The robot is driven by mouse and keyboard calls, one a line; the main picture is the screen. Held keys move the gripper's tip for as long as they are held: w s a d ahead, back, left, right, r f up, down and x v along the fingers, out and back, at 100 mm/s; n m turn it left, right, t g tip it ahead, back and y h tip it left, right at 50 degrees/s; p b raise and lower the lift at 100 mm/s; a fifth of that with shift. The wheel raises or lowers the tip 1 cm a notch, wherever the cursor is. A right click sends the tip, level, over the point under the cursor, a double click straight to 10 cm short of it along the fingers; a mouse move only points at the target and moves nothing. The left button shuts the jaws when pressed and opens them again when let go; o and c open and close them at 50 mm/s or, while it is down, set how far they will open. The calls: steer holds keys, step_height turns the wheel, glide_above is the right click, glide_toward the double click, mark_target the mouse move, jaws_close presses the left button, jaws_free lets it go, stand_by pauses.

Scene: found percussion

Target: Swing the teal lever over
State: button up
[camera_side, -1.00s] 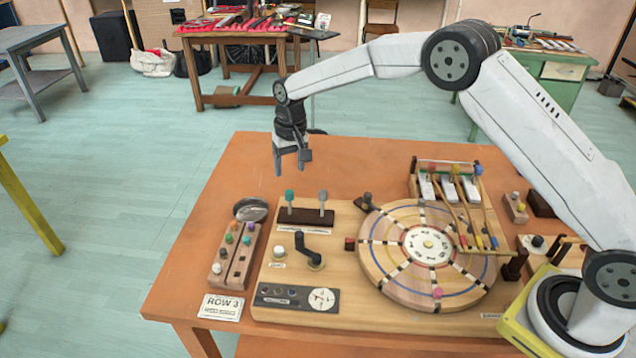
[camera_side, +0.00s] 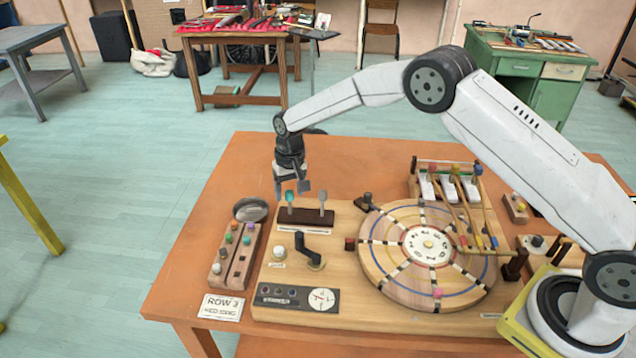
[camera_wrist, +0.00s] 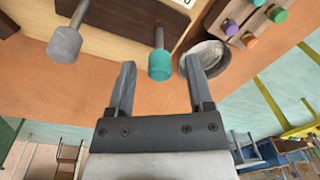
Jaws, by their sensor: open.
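The teal lever (camera_side: 290,197) stands upright on a dark brown block (camera_side: 305,216) at the back left of the wooden board. A grey lever (camera_side: 322,197) stands to its right on the same block. My gripper (camera_side: 291,192) is directly above the block, with its fingers down at the height of the teal knob. In the wrist view my gripper (camera_wrist: 158,80) is open, and the teal knob (camera_wrist: 160,65) shows between the fingertips without visible contact. The grey lever's knob (camera_wrist: 64,45) is outside the fingers, to the left.
A round wooden wheel (camera_side: 385,262) lies right of the block. A black crank (camera_side: 308,250) stands in front of it. A round metal dish (camera_side: 251,209) and a rack of coloured pegs (camera_side: 225,268) are to the left. The orange table behind the block is clear.

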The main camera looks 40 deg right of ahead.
jaws_close()
steer(key=shift+w+d, duration=0.1)
steer(key=shift+w+d+f+g+y, duration=0.2)
steer(key=shift+w+d+g+y, duration=0.3)
steer(key=shift+g+y, duration=0.45)
jaws_free()
steer(key=shift+r, duration=0.1)
steer(key=v, duration=0.7)
steer(key=shift+r, duration=0.3)
steer(key=shift+d+r, duration=0.1)
steer(key=shift+d, duration=0.1)
